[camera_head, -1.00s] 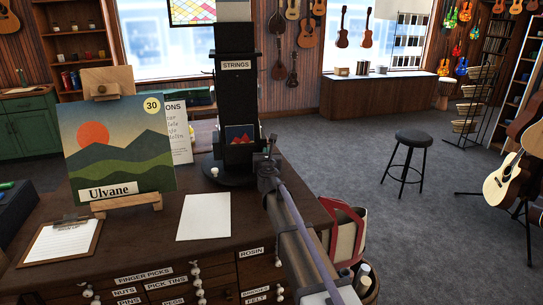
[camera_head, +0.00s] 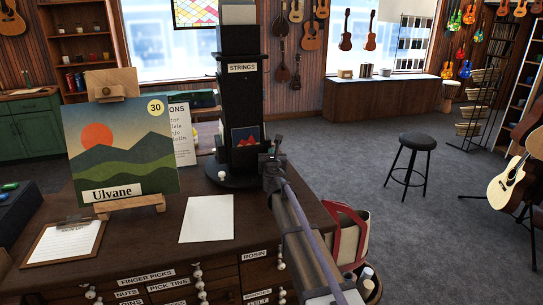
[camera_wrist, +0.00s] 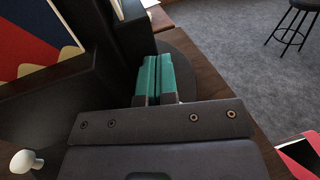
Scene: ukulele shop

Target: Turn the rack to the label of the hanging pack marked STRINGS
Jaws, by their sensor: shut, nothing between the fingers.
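The rack (camera_head: 239,110) is a tall black tower on a round black base at the back of the counter. A STRINGS label (camera_head: 243,68) faces me on its upper part. A pack with a red and blue picture (camera_head: 246,137) sits lower on the same side. In the wrist view the rack's dark panel (camera_wrist: 60,95) fills the left, with a white knob (camera_wrist: 25,161) at lower left. My gripper (camera_head: 271,160) is at the right side of the rack, low near the base. Its green-padded fingers (camera_wrist: 154,80) are shut and empty, close beside the panel; I cannot tell whether they touch.
A landscape picture marked Ulvane (camera_head: 120,150) stands on a wooden easel at left. A clipboard (camera_head: 65,241) and a blank sheet (camera_head: 207,219) lie on the counter (camera_head: 150,235). A red-trimmed bag (camera_head: 345,235) is off the right edge. The floor beyond is open around a stool (camera_head: 410,160).

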